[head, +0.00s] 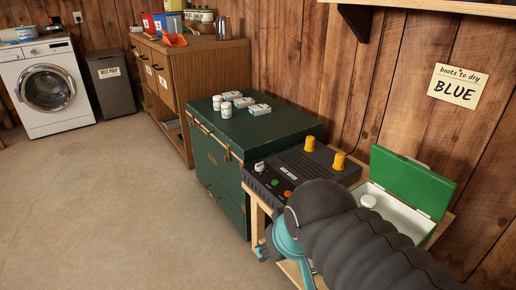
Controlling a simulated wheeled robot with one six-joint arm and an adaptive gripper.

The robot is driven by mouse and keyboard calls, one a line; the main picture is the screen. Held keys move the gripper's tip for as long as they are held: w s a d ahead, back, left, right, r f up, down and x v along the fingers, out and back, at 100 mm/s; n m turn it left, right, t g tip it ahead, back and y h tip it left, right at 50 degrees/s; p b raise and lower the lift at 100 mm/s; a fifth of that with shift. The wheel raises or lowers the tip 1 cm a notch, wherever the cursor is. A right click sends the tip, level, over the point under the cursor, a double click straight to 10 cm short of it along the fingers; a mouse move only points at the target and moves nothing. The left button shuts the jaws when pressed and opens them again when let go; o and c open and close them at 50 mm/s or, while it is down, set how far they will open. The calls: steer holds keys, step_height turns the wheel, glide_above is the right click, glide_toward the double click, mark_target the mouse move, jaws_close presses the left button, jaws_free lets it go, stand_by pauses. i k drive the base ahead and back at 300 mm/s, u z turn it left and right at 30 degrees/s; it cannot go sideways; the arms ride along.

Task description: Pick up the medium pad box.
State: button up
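Three small white and grey-blue boxes lie in a loose row on top of the green trunk (204,150): a left one (232,96), a middle one (244,102) and a right one (260,109). Their labels are too small to read, and I cannot tell which is the medium pad box. My arm, dark and ribbed with teal parts, fills the lower right, well in front of the boxes. I cannot make out my gripper's fingers. No part of my arm touches the boxes.
Two white jars (226,110) stand beside the boxes. A dark control unit (300,168) with yellow knobs and an open green-lidded box (412,182) are on a wooden stand near my arm. A wooden cabinet (215,68) stands behind the trunk. The floor at left is clear.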

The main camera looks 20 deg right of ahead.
mark_target(256, 111)
steer(key=k, duration=1.15)
steer(key=u, duration=0.45)
steer(key=i, duration=0.7)
steer(key=u, duration=0.5)
steer(key=i, duration=1.85)
steer(key=z, duration=0.2)
steer(key=i, duration=1.4)
steer(key=z, duration=1.95)
steer(key=i, duration=0.95)
steer(key=z, duration=0.75)
